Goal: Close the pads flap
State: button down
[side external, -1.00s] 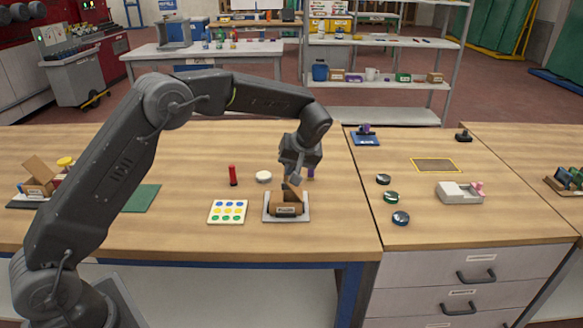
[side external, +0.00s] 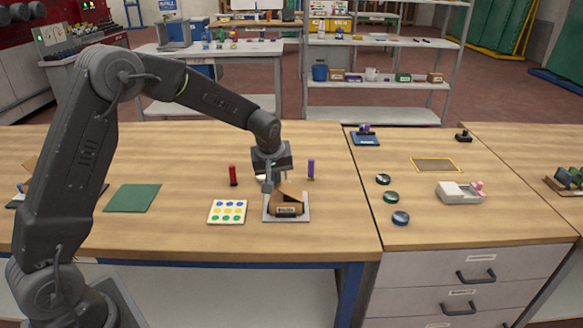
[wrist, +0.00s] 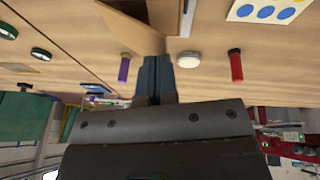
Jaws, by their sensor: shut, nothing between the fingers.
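A small brown cardboard box (side external: 286,210) with a dark label on its front sits on a grey tray (side external: 303,218) near the front of the bench. A brown flap (side external: 291,193) stands up at a slant from its top. My gripper (side external: 271,189) is shut and empty, pointing down at the back left of the box, close to the flap. In the wrist view my shut fingers (wrist: 156,75) lie right by the tan flap (wrist: 130,27). Whether they touch it I cannot tell. The inside of the box is hidden.
A red marker (side external: 233,176) and a purple marker (side external: 311,169) stand behind the box. A white round puck (wrist: 188,59) lies between them, partly hidden by my gripper in the side view. A card with coloured dots (side external: 228,212) lies left; a green mat (side external: 132,198) lies further left.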

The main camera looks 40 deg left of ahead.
jog(key=shift+s+a+f+t+h, duration=0.3)
jog(key=shift+f+t, duration=0.05)
jog(key=shift+f, duration=0.1)
jog(key=shift+s+a+f+t+h, duration=0.25)
jog(key=shift+a+f+t+h, duration=0.05)
jog(key=shift+f+t, duration=0.1)
jog(key=shift+s+a+f, duration=0.15)
jog(key=shift+f, duration=0.35)
jog(key=shift+s+a+f, duration=0.2)
jog(key=shift+f, duration=0.3)
jog(key=shift+s+a+f, duration=0.15)
jog(key=shift+f, duration=0.35)
